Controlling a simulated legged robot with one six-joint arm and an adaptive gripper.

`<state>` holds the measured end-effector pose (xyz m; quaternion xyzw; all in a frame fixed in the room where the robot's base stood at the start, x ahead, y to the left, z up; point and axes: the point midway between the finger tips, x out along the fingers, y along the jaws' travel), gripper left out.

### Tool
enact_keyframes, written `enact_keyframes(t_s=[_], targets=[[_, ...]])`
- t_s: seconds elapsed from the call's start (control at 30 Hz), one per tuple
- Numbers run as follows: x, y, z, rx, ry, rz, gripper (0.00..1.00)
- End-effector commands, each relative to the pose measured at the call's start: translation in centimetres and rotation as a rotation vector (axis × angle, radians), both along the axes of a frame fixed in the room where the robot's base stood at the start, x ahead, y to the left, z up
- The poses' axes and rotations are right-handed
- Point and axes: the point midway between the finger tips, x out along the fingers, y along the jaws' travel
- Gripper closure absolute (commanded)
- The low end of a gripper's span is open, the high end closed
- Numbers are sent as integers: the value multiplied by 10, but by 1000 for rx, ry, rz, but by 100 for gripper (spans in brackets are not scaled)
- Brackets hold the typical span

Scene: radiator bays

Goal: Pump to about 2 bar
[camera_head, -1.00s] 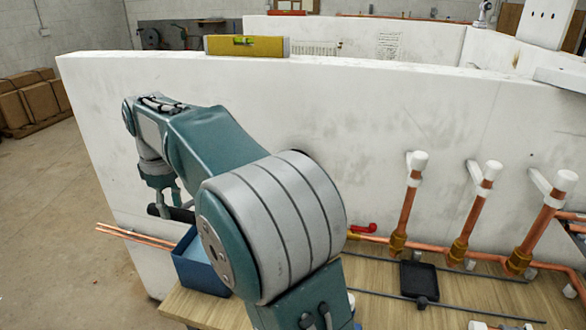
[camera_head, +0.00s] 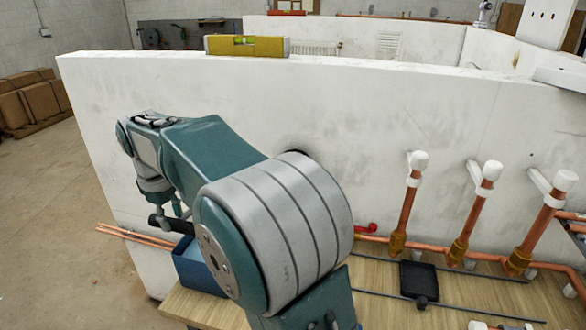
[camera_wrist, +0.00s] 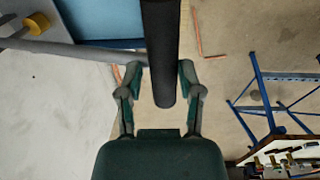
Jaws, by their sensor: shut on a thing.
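The blue pump box (camera_head: 193,268) stands at the left end of the wooden bench, partly hidden behind my arm. A black bar, the pump handle (camera_wrist: 160,45), runs between my gripper fingers in the wrist view. My gripper (camera_wrist: 160,80) is shut around this handle, one finger on each side. In the head view my gripper (camera_head: 172,210) is at the handle (camera_head: 158,223), above and left of the box. A blue tank and a grey tube (camera_wrist: 75,50) show at the wrist view's upper left. No readable pressure gauge is in view.
Copper pipes with white caps (camera_head: 408,205) stand along the white wall (camera_head: 400,110) at the right. A red-handled valve (camera_head: 367,228) and a black tray (camera_head: 419,279) are near the bench middle. Loose copper tubes (camera_head: 130,236) stick out left of the bench. Open floor lies left.

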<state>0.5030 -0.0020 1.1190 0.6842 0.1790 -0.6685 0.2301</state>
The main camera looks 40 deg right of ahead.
Motion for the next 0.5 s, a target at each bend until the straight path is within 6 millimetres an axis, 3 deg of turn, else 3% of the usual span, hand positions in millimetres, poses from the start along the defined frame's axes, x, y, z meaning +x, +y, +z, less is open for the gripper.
enact_keyframes(t_s=[0.5], targets=[[7, -12, 23, 55, 37, -5, 92]])
